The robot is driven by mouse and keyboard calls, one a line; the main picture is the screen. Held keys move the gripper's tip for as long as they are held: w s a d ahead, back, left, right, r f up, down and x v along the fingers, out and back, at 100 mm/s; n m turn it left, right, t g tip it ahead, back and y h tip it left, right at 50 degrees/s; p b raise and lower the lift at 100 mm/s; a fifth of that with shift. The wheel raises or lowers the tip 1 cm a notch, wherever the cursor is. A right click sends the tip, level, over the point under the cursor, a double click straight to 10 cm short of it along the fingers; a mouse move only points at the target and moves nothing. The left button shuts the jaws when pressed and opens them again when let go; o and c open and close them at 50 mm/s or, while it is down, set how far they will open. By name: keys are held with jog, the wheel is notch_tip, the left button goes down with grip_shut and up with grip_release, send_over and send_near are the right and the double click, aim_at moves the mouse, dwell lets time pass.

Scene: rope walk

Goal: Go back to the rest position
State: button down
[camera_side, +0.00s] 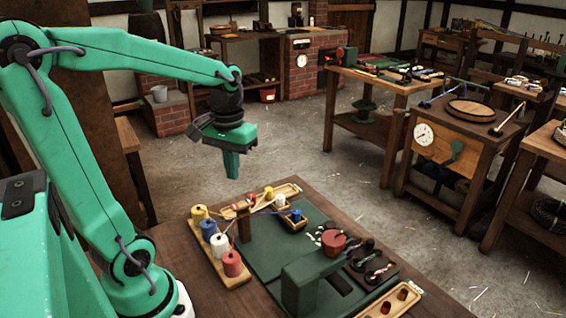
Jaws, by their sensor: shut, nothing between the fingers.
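My gripper (232,165) hangs from the end of my green arm, pointing down. It is in the air over the far left part of the workbench (190,290), well above everything on it. Its fingers are together and hold nothing. My arm reaches out from the left side of the picture, with its upper link running across to the right. No rest stand or marker shows.
Below sit a wooden board (208,268) with several coloured spools, a green mat (262,262), a dark green block (300,282), a red pot (333,241) and a dark tray (372,268). The air around my gripper is clear. Other benches stand farther off.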

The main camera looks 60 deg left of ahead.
jog(key=shift+d, duration=0.1)
jog(key=s+d+r+m+t, duration=0.3)
jog(key=d+m+t, duration=0.2)
jog(key=d, duration=0.4)
jog(key=shift+s+d+r+m+t, duration=0.15)
jog(key=shift+s+d+m+t, duration=0.15)
jog(key=shift+d+m, duration=0.15)
jog(key=shift+w+a, duration=0.1)
jog(key=shift+a, duration=0.05)
jog(key=w+a+f+n+g, duration=0.2)
jog(key=a+n+g, duration=0.3)
jog(key=a, duration=0.4)
jog(key=shift+a+f+n+g, duration=0.2)
jog(key=shift+a+n+g, duration=0.1)
jog(key=shift+a+n, duration=0.15)
jog(key=shift+f, duration=0.15)
